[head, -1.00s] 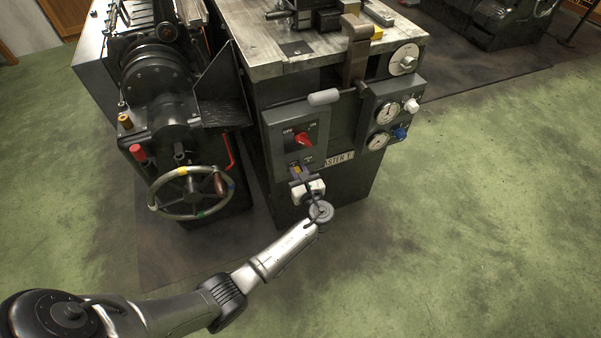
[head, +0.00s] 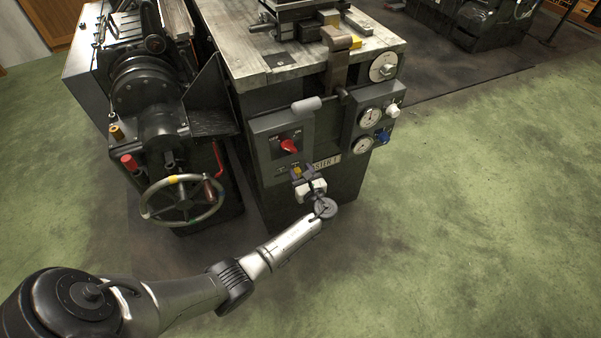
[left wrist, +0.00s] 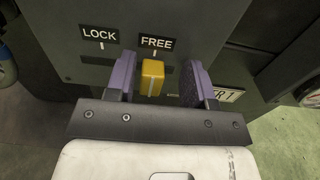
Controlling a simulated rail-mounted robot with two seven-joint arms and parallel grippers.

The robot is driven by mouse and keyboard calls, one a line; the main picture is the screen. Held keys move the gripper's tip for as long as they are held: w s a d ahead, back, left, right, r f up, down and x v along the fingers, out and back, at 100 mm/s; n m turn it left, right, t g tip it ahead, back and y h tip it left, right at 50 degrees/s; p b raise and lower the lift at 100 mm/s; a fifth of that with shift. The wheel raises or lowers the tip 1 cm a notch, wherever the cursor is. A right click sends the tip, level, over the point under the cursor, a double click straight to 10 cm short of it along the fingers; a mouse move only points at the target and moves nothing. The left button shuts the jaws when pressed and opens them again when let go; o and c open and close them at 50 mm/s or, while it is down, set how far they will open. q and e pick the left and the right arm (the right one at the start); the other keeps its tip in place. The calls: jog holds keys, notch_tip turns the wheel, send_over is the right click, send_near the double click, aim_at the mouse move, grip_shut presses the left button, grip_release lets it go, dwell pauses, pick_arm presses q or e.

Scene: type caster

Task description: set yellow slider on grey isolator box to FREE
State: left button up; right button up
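The yellow slider (left wrist: 152,77) is on the front of the grey isolator box (head: 269,145). In the left wrist view it stands directly below the FREE label (left wrist: 156,43), right of the LOCK label (left wrist: 98,33). My left gripper (left wrist: 160,82) is open around it, one purple finger on each side. Visible gaps separate the slider from both fingers, the narrower one on the left. In the head view my left gripper (head: 302,173) is at the box's lower edge and partly covers the slider. My right gripper is out of view.
A red rotary switch (head: 289,146) sits above the slider. A lever with a grey grip (head: 306,104) juts out above the box. Gauges (head: 364,146) are to the right, and a handwheel (head: 183,200) is at the left. The floor at right is clear.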

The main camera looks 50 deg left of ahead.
pick_arm(q)
jog(key=shift+s, duration=0.2)
jog(key=shift+d, duration=0.2)
jog(key=p+v, duration=0.5)
jog(key=v, duration=0.8)
jog(key=shift+d, duration=0.1)
